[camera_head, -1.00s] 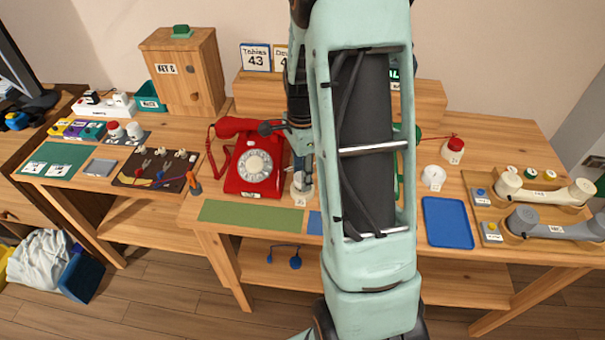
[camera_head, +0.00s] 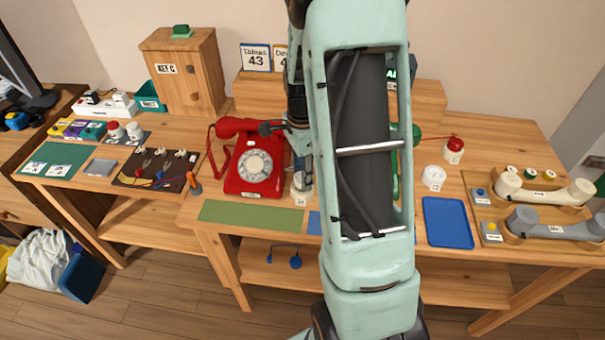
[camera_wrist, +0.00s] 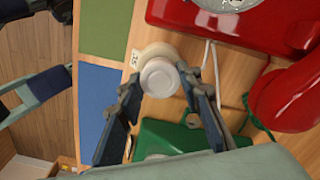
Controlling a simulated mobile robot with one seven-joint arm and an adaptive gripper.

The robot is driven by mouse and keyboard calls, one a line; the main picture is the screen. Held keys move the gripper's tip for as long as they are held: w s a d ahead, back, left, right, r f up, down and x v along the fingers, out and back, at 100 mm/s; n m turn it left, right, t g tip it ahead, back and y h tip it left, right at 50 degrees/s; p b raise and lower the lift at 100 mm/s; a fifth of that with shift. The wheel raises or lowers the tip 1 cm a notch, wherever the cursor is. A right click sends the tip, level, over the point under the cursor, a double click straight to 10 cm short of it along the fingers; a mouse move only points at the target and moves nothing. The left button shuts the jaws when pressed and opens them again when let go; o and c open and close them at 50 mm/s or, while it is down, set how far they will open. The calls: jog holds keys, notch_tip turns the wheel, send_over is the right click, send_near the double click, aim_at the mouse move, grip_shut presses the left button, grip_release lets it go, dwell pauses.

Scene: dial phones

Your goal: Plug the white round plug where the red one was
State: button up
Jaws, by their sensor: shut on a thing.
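The white round plug (camera_wrist: 160,77) is between the fingers of my gripper (camera_wrist: 158,84) in the wrist view. My gripper is shut on it. A cream round piece (camera_wrist: 152,53) shows just behind the plug, by a small number label; I cannot tell whether the two touch. In the head view a white round piece (camera_head: 299,187) stands right of the red dial phone (camera_head: 255,165), below my gripper, which my arm partly hides. A red-topped white plug (camera_head: 453,150) with a red cord stands at the back right.
A green phone (camera_wrist: 170,138) lies close by, mostly hidden by my arm in the head view. Another white round piece (camera_head: 433,177) stands behind the blue tray (camera_head: 447,222). Cream and grey handsets lie at the right. The green mat (camera_head: 250,216) is bare.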

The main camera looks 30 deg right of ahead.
jog(key=shift+f+b, duration=0.45)
jog(key=shift+f, duration=0.2)
jog(key=o, duration=1.1)
notch_tip(320, 180, up, 12)
dwell(0.4)
